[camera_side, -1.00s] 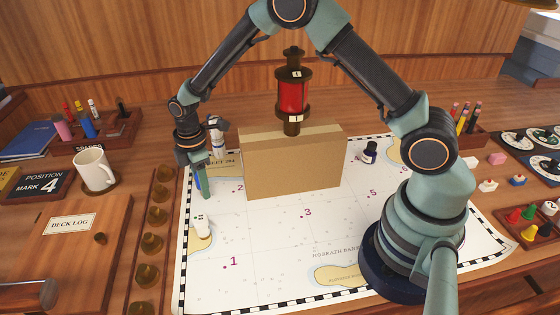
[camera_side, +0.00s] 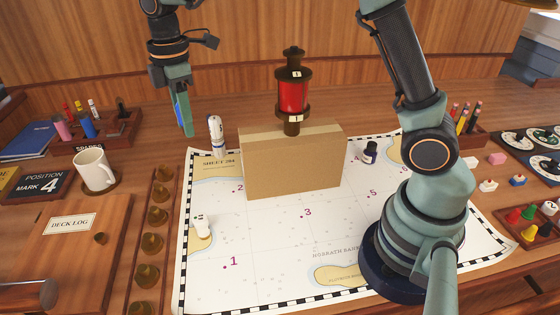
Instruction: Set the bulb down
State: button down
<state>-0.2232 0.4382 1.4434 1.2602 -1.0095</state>
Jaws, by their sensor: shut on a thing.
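My gripper (camera_side: 181,115) is raised at the upper left, above and behind the left back corner of the chart (camera_side: 270,240). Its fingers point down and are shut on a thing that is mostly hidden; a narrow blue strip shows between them. I take this as the bulb (camera_side: 178,108), but its shape cannot be made out. It is clear of the table.
A mug (camera_side: 94,170) and spares tray (camera_side: 115,130) are left. The front middle chart is clear.

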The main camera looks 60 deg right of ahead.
jog(key=s+a+r, duration=0.1)
jog(key=s+a, duration=0.9)
jog(key=s, duration=0.1)
send_over(236, 292)
jog(key=f, duration=0.1)
notch_tip(236, 292, down, 15)
jog(key=shift+f, duration=2.4)
jog(key=shift+f, duration=0.15)
jog(key=c, duration=0.6)
grip_release()
notch_tip(236, 292, up, 12)
jog(key=shift+r, duration=0.2)
